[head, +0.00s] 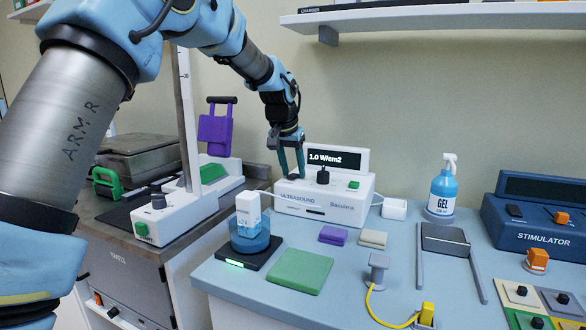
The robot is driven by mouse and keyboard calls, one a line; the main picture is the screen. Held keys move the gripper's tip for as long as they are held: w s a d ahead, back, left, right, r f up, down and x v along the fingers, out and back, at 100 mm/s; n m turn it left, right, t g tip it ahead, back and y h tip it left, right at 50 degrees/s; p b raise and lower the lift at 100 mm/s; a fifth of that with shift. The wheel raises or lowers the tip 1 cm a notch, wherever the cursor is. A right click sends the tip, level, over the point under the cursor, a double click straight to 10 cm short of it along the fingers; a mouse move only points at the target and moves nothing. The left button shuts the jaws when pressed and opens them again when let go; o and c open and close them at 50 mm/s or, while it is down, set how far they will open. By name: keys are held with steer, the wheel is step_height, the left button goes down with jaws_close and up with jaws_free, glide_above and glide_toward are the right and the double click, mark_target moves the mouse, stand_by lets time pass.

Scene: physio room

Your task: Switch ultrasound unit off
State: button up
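The ultrasound unit (325,204) is a white box with a sloped top on the blue-grey counter. Its raised dark display (336,160) is lit and reads 1.0 W/cm2. A black knob (323,177) stands on the middle of its top, and a green button (353,185) is at the right. My gripper (291,176) points down over the left end of the top. Its two fingers are apart with nothing visibly held. A small dark part shows between the fingertips; I cannot tell what it is or whether they touch the unit.
A small white holder (394,208) and a blue gel bottle (441,190) stand right of the unit. Folded cloths (333,235) lie in front. A wall shelf (420,20) hangs above.

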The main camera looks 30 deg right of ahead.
jaws_close()
steer(key=shift+f, duration=0.1)
steer(key=b, duration=0.2)
steer(key=h+b, duration=0.1)
steer(key=b, duration=0.1)
steer(key=shift+s+a+f+t, duration=0.1)
steer(key=shift+a+f+t, duration=0.1)
steer(key=shift+f+t, duration=0.15)
steer(key=t+h+b, duration=0.1)
steer(key=b, duration=0.2)
steer(key=shift+a+r+h+b, duration=0.1)
steer(key=shift+h+b, duration=0.2)
steer(key=shift+s+r+b, duration=0.15)
steer(key=shift+b, duration=0.25)
steer(key=shift+r+h, duration=0.1)
steer(key=shift+h, duration=0.2)
steer(key=shift+o, duration=1.3)
jaws_free()
